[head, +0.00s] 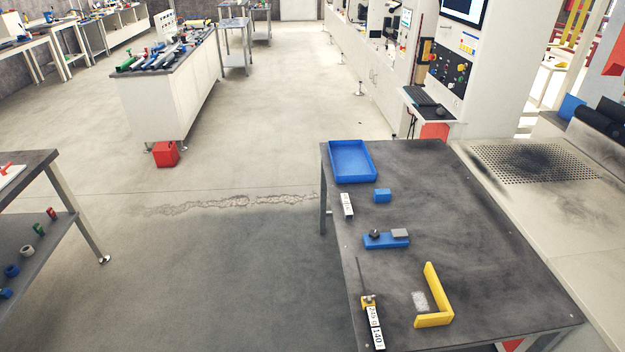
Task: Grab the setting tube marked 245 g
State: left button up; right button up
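Neither of my grippers shows in the head view. A dark table (470,230) stands at the lower right. At its near left edge lie white labels (377,335) with black print; the nearer one seems to read 140, and the print on the one just behind it is too small to read surely. A small yellow piece (368,301) with a thin dark upright rod sits right behind these labels. Another white label (347,205) stands further back along the left edge, its print unreadable. I cannot tell which thing is the tube marked 245 g.
On the table are a blue tray (353,178), a blue block (382,195), a blue fixture (386,241) with dark and grey parts, and a yellow L-shaped bracket (434,300) beside a pale patch. A red box (165,154) stands on the floor. The floor left of the table is clear.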

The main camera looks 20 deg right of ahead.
aim_at(378, 341)
jog(key=z, duration=1)
jog(key=i+l, duration=0.3)
jog(key=l, duration=0.15)
jog(key=i+l, duration=0.25)
jog(key=l, duration=0.15)
jog(key=u, duration=0.05)
